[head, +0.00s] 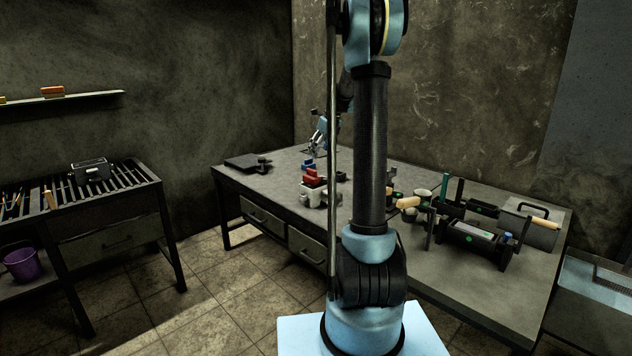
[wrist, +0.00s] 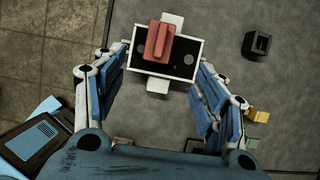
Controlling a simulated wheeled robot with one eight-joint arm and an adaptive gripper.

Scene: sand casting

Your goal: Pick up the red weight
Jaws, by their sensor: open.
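The red weight (wrist: 158,41) is a small ridged red block in the wrist view. It lies on a dark box with a white rim (wrist: 184,62) and white tabs at its top and bottom. In the head view the red weight (head: 313,178) sits on the whitish box (head: 315,195) on the long table. My gripper (wrist: 161,57) is open, with blue and white fingers spread to the left and right of the box in the wrist view. Nothing is between the fingertips in their grasp. How high they are above the box I cannot tell.
A small dark square holder (wrist: 257,46) stands right of the box, with a yellow block (wrist: 258,114) lower down. In the head view, a dark flat tool (head: 247,162) lies left; several tools and a dark moulding frame (head: 474,240) stand right. A slatted bench (head: 120,178) is apart, left.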

